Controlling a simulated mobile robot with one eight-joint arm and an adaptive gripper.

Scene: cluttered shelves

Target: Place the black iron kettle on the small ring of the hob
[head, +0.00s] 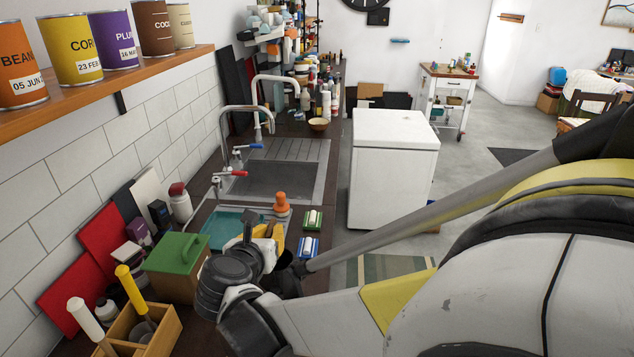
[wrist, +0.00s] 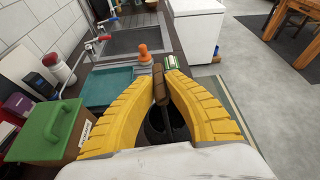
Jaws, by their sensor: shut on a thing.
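The black iron kettle (wrist: 154,130) shows in the wrist view as a dark body below and between the yellow fingers, with a brown handle (wrist: 159,84) rising between the fingertips. My gripper (wrist: 159,76) is shut on that handle. In the head view my gripper (head: 277,238) is over the dark counter, right of the green-lidded box. There the arm and fingers hide most of the kettle, and I cannot make out its outline. I cannot tell whether it touches the counter. The hob and its small ring do not show in either view.
A green-lidded box (head: 178,254) and a wooden utensil caddy (head: 165,330) stand on the counter left of my gripper. The sink (head: 262,180) is farther back. A white cabinet (head: 390,165) stands right.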

